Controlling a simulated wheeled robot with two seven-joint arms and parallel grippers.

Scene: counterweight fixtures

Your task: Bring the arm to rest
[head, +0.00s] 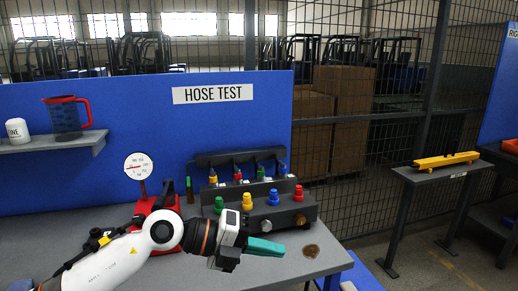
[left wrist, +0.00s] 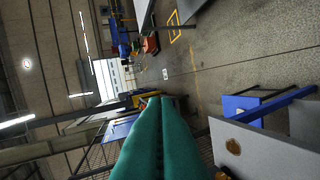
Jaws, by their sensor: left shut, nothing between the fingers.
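My left gripper (head: 281,250) has teal fingers, is shut and holds nothing. It is above the grey bench (head: 60,247), in front of the dark test block with coloured caps (head: 292,215), and points to the right. My left arm comes in from the lower left and hides part of the bench and the red gauge base. In the left wrist view the two teal fingers (left wrist: 161,100) lie side by side and touch along their length. A brown round patch (head: 311,251) lies on the bench just right of the fingertips. My right gripper is not in view.
A dial gauge (head: 138,166) stands behind my arm. A blue "HOSE TEST" panel (head: 240,130) backs the bench. A shelf (head: 50,145) holds a red-handled jug (head: 66,120) and a white container (head: 17,131). A yellow bar (head: 446,160) lies on a separate stand at right.

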